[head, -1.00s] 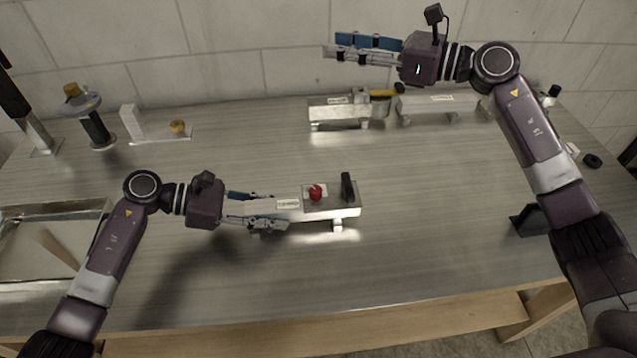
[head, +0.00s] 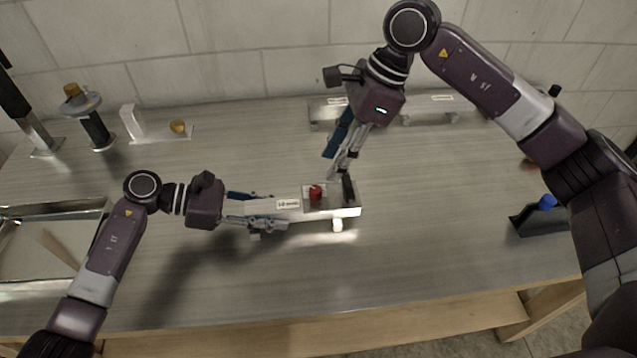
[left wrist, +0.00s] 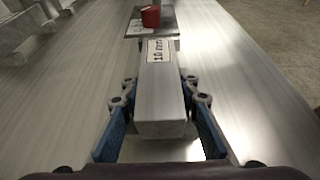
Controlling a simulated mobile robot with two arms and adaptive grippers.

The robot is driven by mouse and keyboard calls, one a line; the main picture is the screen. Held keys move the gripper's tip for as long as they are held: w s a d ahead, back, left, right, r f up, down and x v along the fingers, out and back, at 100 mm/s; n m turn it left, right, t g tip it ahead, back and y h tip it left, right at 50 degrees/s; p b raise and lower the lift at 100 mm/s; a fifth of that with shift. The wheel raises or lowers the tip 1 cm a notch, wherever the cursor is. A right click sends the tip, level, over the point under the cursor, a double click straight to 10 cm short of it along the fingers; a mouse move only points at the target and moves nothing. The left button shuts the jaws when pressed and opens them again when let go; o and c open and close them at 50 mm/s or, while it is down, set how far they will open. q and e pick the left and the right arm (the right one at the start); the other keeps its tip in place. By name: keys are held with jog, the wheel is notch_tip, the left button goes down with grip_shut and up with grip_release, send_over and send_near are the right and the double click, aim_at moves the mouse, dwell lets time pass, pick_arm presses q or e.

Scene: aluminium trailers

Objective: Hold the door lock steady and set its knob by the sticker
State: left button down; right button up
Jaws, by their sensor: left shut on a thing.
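The door lock (head: 334,207) is a light metal trailer-like piece with a red knob (head: 315,193), a black upright part (head: 348,188) at its right end and a white sticker (head: 288,204). My left gripper (head: 268,209) is shut on its left bar. In the left wrist view the bar (left wrist: 160,95) lies between the blue fingers, with the sticker (left wrist: 159,50) and the red knob (left wrist: 150,16) beyond. My right gripper (head: 337,163) points down just above and behind the knob and the black part. Its fingers overlap in the view, so its opening is unclear.
Other metal pieces (head: 432,112) stand at the back, partly behind my right arm. A tray (head: 40,215) lies at the left, with a round-topped stand (head: 97,128) and a white block (head: 131,121) behind it. A black holder (head: 535,220) sits at the right. The front middle is clear.

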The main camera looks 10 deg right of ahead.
aim_at(316, 189)
jog(key=x, duration=0.8)
jog(key=shift+c, duration=0.2)
grip_shut()
